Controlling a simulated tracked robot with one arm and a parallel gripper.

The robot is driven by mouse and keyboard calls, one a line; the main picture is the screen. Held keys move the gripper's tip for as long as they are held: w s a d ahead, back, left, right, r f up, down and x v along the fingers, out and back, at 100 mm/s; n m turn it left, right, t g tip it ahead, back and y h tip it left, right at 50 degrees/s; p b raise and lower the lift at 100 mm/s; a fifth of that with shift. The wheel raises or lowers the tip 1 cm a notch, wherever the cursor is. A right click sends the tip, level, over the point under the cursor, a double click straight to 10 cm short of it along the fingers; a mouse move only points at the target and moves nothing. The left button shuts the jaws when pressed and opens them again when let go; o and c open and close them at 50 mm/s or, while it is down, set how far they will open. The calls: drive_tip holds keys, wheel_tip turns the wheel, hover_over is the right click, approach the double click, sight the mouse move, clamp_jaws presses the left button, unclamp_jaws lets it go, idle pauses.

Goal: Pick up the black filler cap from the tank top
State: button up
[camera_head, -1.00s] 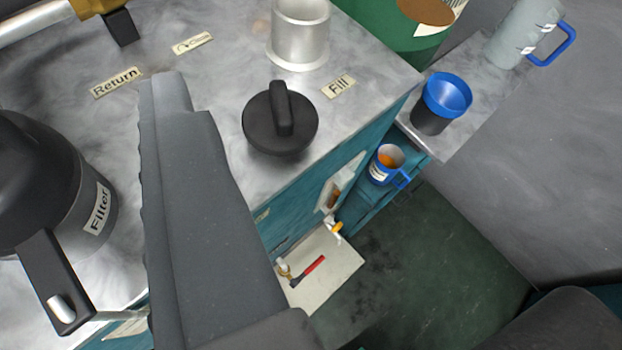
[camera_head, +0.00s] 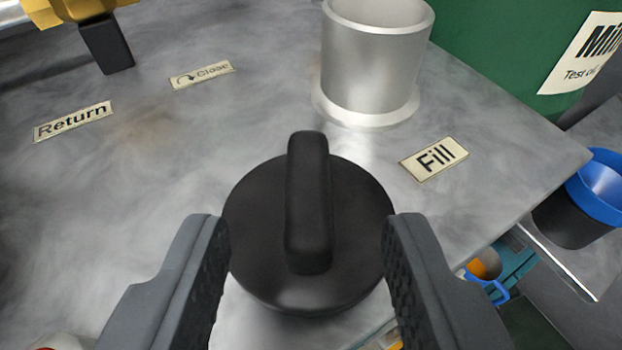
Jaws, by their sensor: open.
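The black filler cap (camera_head: 262,215) is a round disc with a raised bar grip across its top. It sits on the grey metal tank top (camera_head: 150,190), in the middle of the view. My gripper (camera_head: 305,240) is open, with one finger at the left of the cap and one at the right. The fingers appear apart from the raised bar; whether they touch the cap's rim I cannot tell. The open metal filler neck (camera_head: 370,60) stands behind the cap, beside the "Fill" label (camera_head: 434,158).
"Return" (camera_head: 72,121) and "Close" (camera_head: 202,74) labels lie on the tank top at left. A yellow part with a black handle (camera_head: 106,45) is at the upper left. A green drum (camera_head: 510,45) stands behind right. A blue-rimmed cup (camera_head: 600,185) is beyond the right edge.

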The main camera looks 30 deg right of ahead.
sight(307, 194)
drive_tip(key=shift+b+x, duration=0.95)
drive_tip(key=shift+x, duration=1.85)
clamp_jaws()
